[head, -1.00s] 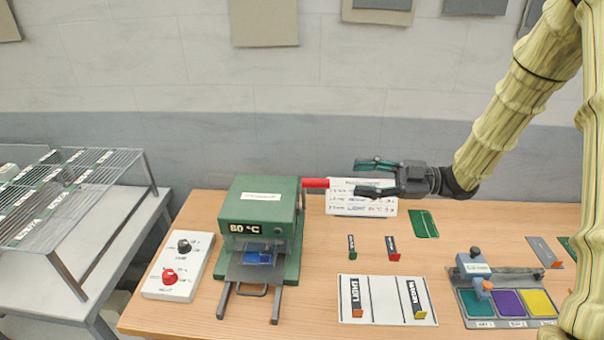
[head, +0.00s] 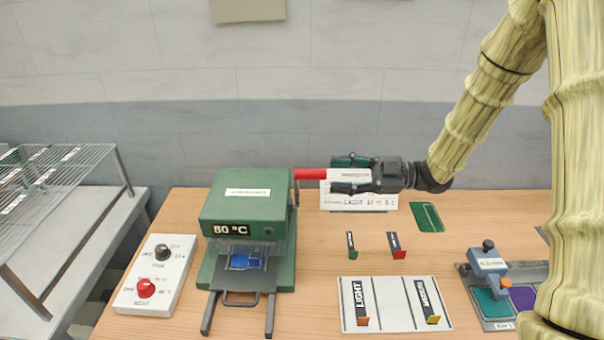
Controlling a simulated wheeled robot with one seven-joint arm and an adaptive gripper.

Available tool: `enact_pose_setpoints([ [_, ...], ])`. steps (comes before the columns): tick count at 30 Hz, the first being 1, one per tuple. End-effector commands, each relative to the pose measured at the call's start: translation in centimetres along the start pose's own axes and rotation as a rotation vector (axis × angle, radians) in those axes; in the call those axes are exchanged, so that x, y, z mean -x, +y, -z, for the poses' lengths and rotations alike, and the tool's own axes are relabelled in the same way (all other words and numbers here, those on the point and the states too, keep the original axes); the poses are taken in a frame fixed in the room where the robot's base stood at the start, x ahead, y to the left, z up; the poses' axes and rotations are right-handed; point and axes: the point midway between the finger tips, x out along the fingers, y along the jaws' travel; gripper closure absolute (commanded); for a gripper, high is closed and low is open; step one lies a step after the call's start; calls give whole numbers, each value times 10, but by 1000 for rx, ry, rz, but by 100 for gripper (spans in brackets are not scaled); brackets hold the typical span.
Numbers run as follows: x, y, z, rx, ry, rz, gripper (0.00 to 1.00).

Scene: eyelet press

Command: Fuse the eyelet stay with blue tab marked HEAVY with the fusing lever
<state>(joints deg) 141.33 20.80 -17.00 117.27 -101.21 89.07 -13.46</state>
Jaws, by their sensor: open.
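The green press (head: 246,207) stands on the table with its display reading 80 °C. A blue piece (head: 243,262) lies in its front opening behind a clear guard; I cannot read any marking on it. The red fusing lever (head: 309,174) sticks out to the right from the press's upper right side. My gripper (head: 334,175) is open at the lever's right end, with one finger on the far side and one on the near side of its line. I cannot tell whether the fingers touch the lever.
A control box (head: 158,275) with a black and a red knob stands left of the press. A white mat (head: 385,311) holds pieces marked LIGHT and MEDIUM. A rack (head: 55,185) is at the left. A sign (head: 357,203) stands behind the gripper. A coloured tray (head: 478,319) is at right.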

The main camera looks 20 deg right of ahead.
Motion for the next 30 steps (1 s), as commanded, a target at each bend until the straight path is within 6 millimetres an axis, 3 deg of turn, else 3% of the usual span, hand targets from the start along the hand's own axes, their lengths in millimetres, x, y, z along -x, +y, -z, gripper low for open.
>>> enact_pose_setpoints([
  [15,-76,1,2,-1,0,0,56],
  [21,-88,0,1,-1,-1,1,56],
  [30,-90,0,0,-1,-1,0,56],
])
